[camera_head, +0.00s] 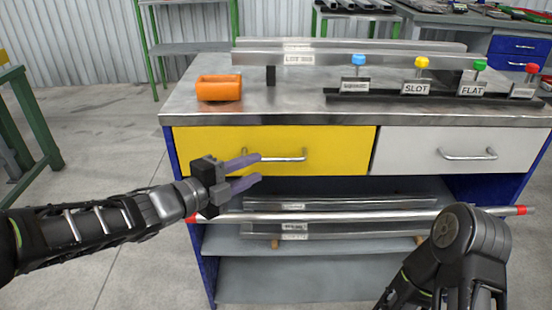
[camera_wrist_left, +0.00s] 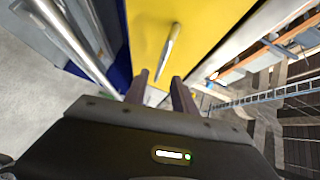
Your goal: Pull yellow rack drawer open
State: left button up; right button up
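The yellow drawer (camera_head: 340,150) is on the left side of the rack, under the metal top, and looks shut. Its silver bar handle (camera_head: 285,157) sits near the middle of its front. My left gripper (camera_head: 260,168) is open in front of the drawer, its two purple fingers pointing right, with the tips near the left end of the handle. In the left wrist view the yellow drawer front (camera_wrist_left: 200,25) and the handle (camera_wrist_left: 170,42) lie ahead of the open fingers (camera_wrist_left: 162,88), with nothing between them. My right arm shows at the lower right, but its gripper is not seen.
A white drawer (camera_head: 430,140) is to the right. Shelves below hold metal bars (camera_head: 340,203), and a long rod with red ends (camera_head: 360,216) crosses the front.

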aim_at(271, 161)
pick_arm(q)
jog(key=b+x, duration=0.1)
jog(key=x, duration=0.6)
jog(key=shift+w+d+b, duration=0.15)
jog(key=shift+w+b, duration=0.05)
jog(key=shift+b, duration=0.1)
jog(key=shift+c, duration=0.3)
grip_shut()
dwell(0.8)
